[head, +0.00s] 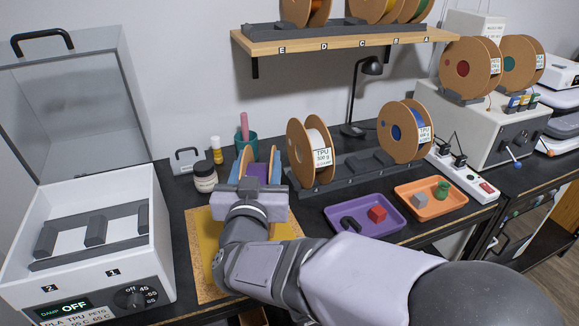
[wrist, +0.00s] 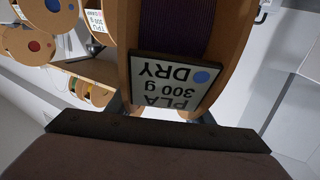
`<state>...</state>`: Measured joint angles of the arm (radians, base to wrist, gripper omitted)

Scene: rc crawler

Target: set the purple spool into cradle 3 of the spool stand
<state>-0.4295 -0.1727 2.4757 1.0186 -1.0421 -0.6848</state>
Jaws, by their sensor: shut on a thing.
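The purple spool (head: 257,173) has tan cardboard flanges and is held in my gripper (head: 250,186), above the back of the yellow mat. In the wrist view the spool (wrist: 178,30) fills the upper middle, with dark purple filament and a label reading PLA 300 g DRY. My gripper (wrist: 165,115) is shut on it; its finger contact is mostly hidden. The dark spool stand (head: 345,178) is to the right of my gripper. A white TPU spool (head: 312,150) sits at its left end and a blue spool (head: 402,130) toward its right end. Its cradle numbers are not readable.
A yellow mat (head: 203,262) lies under my arm. A white dryer (head: 85,245) with raised lid stands left. A jar (head: 205,177) and teal cup (head: 246,142) are behind. Purple (head: 365,226) and orange (head: 430,207) trays lie before the stand; a spool shelf (head: 340,38) hangs above.

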